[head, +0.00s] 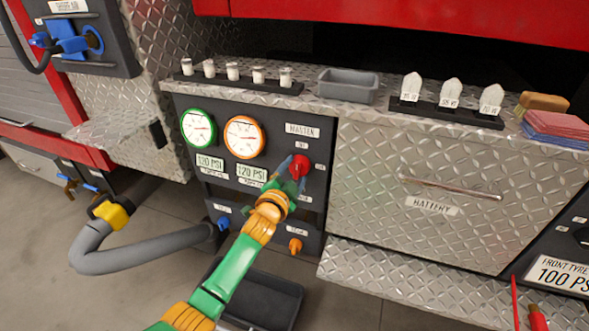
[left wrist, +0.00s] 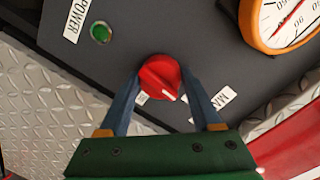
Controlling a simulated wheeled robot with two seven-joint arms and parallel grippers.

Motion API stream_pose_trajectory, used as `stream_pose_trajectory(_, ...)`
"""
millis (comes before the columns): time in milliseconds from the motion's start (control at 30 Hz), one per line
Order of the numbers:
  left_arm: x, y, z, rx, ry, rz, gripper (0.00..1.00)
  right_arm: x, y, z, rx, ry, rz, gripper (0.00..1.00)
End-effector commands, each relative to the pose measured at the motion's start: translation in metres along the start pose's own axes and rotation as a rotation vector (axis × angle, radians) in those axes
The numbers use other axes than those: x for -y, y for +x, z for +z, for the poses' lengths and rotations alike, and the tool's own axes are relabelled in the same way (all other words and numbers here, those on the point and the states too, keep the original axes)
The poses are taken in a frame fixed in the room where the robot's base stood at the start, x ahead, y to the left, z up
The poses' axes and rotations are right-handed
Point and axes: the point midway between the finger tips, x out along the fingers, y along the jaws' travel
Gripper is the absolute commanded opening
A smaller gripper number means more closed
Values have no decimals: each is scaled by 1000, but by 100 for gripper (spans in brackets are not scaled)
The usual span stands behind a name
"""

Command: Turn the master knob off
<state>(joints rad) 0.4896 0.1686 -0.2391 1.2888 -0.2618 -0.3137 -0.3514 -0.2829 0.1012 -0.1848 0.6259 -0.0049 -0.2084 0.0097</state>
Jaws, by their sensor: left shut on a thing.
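The master knob is a red round knob (head: 300,166) on the dark panel, below the MASTER label (head: 302,130). In the left wrist view the red knob (left wrist: 160,78) shows between the two blue fingers, with a white pointer mark toward the lower right. My left gripper (head: 292,168) is at the knob, its fingers on either side and shut on it. The same gripper (left wrist: 162,92) shows in the left wrist view, its fingertips partly beside the knob. My right gripper is not in view.
A green-rimmed gauge (head: 198,128) and an orange-rimmed gauge (head: 244,137) sit left of the knob. A green light (left wrist: 101,33) shows beside a POWER label. Below are an orange valve (head: 295,245) and a dark tray (head: 262,296). A diamond-plate battery drawer (head: 450,165) is to the right.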

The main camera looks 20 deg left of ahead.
Motion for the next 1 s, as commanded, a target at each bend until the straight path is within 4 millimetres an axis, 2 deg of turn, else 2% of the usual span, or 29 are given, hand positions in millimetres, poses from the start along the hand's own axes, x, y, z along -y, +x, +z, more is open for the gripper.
stream_pose_trajectory(267, 0, 0, 0, -5, -80, 7, 10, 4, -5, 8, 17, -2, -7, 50)
stream_pose_trajectory(767, -1, 0, 0, -7, -99, 8, 10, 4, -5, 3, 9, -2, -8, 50)
stream_pose_trajectory(800, -1, 0, 0, -7, -99, 8, 68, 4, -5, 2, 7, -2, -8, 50)
stream_pose_trajectory(900, -1, 0, 0, -7, -98, 8, 95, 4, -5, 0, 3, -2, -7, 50)
stream_pose_trajectory(1000, 0, 0, 0, -7, -98, 8, 95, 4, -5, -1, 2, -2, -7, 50)
